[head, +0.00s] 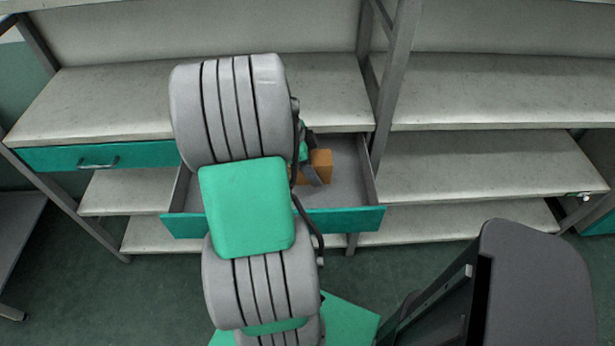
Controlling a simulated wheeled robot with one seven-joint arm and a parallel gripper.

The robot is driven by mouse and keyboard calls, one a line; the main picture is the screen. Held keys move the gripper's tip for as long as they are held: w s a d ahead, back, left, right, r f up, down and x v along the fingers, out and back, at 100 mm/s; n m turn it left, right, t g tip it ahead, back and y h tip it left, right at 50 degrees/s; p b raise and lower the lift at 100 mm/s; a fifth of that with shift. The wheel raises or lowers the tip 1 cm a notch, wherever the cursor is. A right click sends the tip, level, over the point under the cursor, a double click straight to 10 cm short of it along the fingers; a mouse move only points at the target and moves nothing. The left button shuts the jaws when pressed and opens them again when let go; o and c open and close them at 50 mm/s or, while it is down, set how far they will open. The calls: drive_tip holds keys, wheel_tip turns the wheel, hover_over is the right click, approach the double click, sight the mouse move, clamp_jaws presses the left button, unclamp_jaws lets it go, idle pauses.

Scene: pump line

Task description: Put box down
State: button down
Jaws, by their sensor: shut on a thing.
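A small orange-brown box (321,164) shows in the head view, over or in an open teal-fronted drawer (345,219) with a grey inside. My gripper (311,170) is at the box's left side, shut on it. My arm hides most of the gripper and part of the box. I cannot tell whether the box touches the drawer floor. The drawer floor right of the box is bare.
A shut teal drawer (98,155) is at the left under the worktop. Grey shelves (490,165) at the right are empty. A metal upright (394,85) stands just right of the open drawer. Green floor lies in front.

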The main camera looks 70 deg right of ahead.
drive_tip(key=f, duration=0.2)
drive_tip(key=w+f, duration=0.1)
drive_tip(key=f, duration=0.1)
drive_tip(key=shift+w+a+f+p, duration=0.1)
drive_tip(key=shift+a+f+p, duration=0.05)
drive_tip(key=shift+p, duration=0.15)
drive_tip(key=shift+f, duration=0.15)
drive_tip(key=shift+f+b, duration=0.15)
drive_tip(key=shift+b, duration=0.2)
drive_tip(key=c, duration=0.5)
unclamp_jaws()
